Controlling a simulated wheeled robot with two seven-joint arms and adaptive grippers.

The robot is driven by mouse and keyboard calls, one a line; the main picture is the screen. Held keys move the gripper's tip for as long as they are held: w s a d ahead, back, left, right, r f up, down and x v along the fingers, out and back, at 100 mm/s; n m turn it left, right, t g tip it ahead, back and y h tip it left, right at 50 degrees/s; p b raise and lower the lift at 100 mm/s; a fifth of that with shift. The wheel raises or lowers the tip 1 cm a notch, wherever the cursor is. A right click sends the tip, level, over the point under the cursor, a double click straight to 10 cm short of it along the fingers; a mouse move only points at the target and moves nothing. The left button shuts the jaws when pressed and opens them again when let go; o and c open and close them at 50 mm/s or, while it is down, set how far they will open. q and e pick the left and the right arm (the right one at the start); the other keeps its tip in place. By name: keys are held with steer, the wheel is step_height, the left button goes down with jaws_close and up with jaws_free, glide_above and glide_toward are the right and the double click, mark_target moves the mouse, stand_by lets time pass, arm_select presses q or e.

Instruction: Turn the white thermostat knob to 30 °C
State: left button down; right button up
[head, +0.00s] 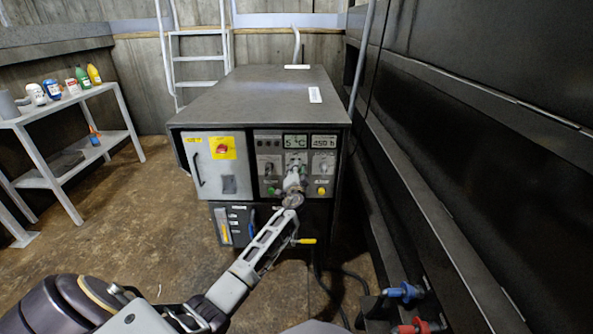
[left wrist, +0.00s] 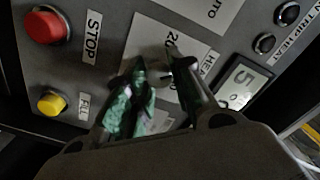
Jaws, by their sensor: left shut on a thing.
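My left gripper (head: 293,184) reaches the control panel (head: 266,190) on the front of the dark machine. It is shut on the thermostat knob (left wrist: 157,58), which is mostly hidden between the fingers; only a pale part shows in the left wrist view. The gripper's fingertips (left wrist: 163,72) are at the pale scale plate, where "20" is partly readable. The knob's exact pointing direction cannot be told. The temperature display (head: 295,141) reads 5 °C; part of it also shows in the left wrist view (left wrist: 243,86). My right gripper is not in view.
A red STOP button (left wrist: 46,26) and a yellow button (left wrist: 51,103) are beside the knob. The hour display (head: 323,141) reads 450 h. A yellow-handled valve (head: 305,241) is below the panel. A shelf with bottles (head: 82,78) stands left; a dark wall is right.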

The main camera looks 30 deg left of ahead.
arm_select(q)
steer(key=shift+m, duration=0.9)
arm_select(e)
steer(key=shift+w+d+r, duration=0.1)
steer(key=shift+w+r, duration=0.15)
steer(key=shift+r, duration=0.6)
arm_select(q)
steer(key=c, duration=1.4)
jaws_free()
steer(key=shift+c, duration=0.2)
steer(key=shift+o, duration=1)
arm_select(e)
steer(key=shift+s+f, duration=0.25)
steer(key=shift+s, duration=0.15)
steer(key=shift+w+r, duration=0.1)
